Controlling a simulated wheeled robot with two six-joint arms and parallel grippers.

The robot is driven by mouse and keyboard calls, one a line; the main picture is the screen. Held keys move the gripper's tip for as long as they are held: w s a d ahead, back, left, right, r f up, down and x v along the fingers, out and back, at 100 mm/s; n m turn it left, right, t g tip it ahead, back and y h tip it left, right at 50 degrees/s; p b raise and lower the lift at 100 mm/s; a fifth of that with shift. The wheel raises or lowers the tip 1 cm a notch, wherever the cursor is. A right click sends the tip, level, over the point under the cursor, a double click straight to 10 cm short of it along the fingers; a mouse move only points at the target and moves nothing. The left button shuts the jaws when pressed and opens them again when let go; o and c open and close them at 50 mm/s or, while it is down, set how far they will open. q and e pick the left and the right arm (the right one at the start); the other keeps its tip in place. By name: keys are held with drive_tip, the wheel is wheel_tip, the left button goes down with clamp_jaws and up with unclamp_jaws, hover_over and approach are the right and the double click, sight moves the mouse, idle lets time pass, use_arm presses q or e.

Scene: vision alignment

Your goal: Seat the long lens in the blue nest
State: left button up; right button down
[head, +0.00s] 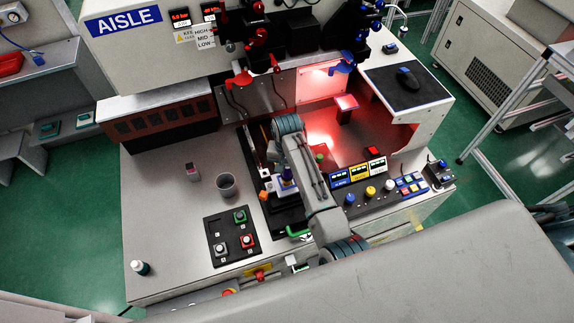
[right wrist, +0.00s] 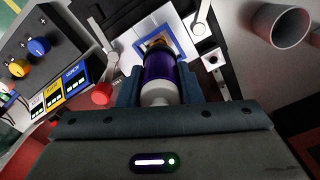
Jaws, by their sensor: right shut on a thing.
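The long lens (right wrist: 158,66) is a dark purple cylinder with a pale grey end. My right gripper (right wrist: 159,90) is shut on it, with one dark finger on each side. The blue nest (right wrist: 139,46) is a blue-edged square on a white plate, just beyond the lens's far end in the right wrist view. The lens covers part of the nest, and I cannot tell whether they touch. In the head view the purple lens (head: 287,174) shows small below my right arm, over the black fixture strip. My left gripper is not in view.
A black panel (head: 213,229) with green, white and red parts lies in front. A button console (head: 378,190) is on the right. A red-lit bay stands behind.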

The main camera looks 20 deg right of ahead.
drive_tip(key=shift+f, duration=0.7)
drive_tip(key=shift+f+b, duration=0.4)
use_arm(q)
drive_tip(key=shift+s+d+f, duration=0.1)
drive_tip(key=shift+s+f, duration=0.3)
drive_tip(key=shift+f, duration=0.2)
use_arm(e)
drive_tip(key=shift+f, duration=0.45)
drive_tip(key=c, duration=1.1)
unclamp_jaws()
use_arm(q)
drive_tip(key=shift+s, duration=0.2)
use_arm(e)
drive_tip(key=shift+o, duration=0.9)
